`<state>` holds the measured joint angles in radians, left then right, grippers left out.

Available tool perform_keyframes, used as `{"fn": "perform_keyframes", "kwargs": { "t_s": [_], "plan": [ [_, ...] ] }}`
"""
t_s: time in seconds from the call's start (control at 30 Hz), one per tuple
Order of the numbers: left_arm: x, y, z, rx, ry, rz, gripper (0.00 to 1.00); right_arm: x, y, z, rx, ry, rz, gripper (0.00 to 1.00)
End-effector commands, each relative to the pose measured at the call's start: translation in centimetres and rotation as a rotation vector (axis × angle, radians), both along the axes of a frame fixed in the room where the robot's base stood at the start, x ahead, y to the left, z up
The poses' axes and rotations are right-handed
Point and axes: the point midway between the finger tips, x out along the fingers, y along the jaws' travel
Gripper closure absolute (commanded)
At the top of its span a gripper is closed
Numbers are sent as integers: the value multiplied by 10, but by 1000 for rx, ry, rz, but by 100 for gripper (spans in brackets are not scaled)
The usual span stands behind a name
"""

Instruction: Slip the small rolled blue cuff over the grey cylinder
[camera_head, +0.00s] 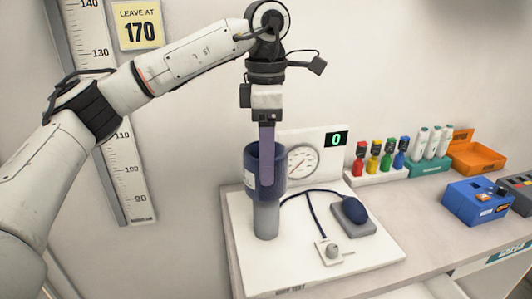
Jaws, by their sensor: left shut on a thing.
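The rolled blue cuff (255,175) is held upright, its open top showing a dark inside. My left gripper (267,180) comes down from above, shut on the cuff's near wall, with a long purplish finger in front of it. The grey cylinder (266,222) stands upright on the white board (290,255). Its lower part shows directly below the cuff's lower edge, in line with it. Its top is hidden, so I cannot tell whether the cuff is around it or in front of it. My right gripper is out of view.
On the board are a round dial panel (330,150) reading 0, a dark bulb (354,211) with a tube, and a small white square piece (331,252). Coloured bottles (375,160), an orange bin (474,157) and a blue box (476,202) stand to the right.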

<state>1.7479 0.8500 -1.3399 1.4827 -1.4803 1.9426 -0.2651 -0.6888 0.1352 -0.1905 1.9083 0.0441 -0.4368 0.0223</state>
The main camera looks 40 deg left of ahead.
Motion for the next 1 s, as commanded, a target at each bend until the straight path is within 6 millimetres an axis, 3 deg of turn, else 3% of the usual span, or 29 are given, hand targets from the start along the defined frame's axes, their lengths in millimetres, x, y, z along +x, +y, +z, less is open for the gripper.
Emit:
{"fn": "perform_keyframes", "kwargs": {
  "t_s": [1.0],
  "plan": [
    [1,-2,1,0,-1,-1,59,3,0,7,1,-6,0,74]
  ]
}}
